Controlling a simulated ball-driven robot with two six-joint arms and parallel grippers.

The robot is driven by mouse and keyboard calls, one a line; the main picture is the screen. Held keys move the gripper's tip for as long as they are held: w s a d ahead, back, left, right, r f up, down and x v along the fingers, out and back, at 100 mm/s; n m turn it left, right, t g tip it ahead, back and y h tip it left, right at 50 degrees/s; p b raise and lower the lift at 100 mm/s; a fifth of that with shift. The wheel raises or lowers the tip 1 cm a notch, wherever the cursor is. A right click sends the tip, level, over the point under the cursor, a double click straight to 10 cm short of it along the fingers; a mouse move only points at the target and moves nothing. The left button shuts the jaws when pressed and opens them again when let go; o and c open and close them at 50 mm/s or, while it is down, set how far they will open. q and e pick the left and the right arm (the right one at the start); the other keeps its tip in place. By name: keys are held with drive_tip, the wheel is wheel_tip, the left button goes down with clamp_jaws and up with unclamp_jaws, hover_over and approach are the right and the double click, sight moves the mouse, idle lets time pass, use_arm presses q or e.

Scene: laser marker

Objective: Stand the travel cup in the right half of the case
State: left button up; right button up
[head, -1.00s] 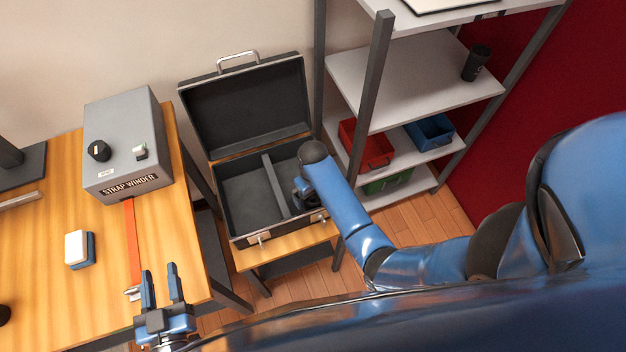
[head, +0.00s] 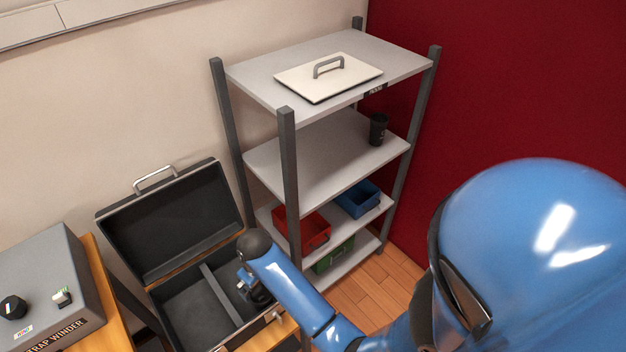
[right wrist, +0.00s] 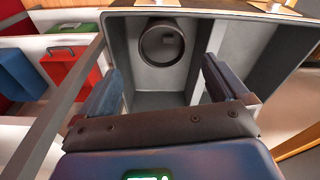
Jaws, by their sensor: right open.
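The open black case (head: 185,314) stands with its lid up, and a divider (head: 220,296) splits it into two halves. In the right wrist view, a dark round cup (right wrist: 162,43), seen from above, stands in the half of the case (right wrist: 150,101) nearer the shelves, the right half. My right gripper (head: 252,286) is over that half. Its fingers (right wrist: 162,90) are open, apart from the cup, with nothing between their tips. In the head view, my arm and gripper hide the cup. My left gripper is out of view.
A shelf rack (head: 287,165) stands right of the case, with another black cup (head: 378,129), a red bin (head: 308,231), a blue bin (head: 358,199) and a green bin (head: 335,254). A strap winder (head: 45,285) sits on the table at left.

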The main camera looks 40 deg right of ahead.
drive_tip(key=s+f+t, duration=0.1)
drive_tip(key=s+d+f+t, duration=0.2)
drive_tip(key=t, duration=0.1)
drive_tip(key=shift+s+m, duration=0.25)
drive_tip(key=shift+m, duration=0.15)
drive_tip(key=s+d+r+m+t, duration=0.1)
drive_tip(key=s+r+t, duration=0.5)
drive_tip(key=r, duration=0.4)
drive_tip(key=s+d+r+m+t, duration=0.1)
drive_tip(key=s+d+r+t, duration=0.1)
drive_tip(key=s+r+t, duration=0.4)
drive_tip(key=s+r, duration=0.3)
drive_tip(key=r, duration=0.1)
drive_tip(key=shift+s+d, duration=0.2)
drive_tip(key=shift+s, duration=0.1)
drive_tip(key=shift+f, duration=0.1)
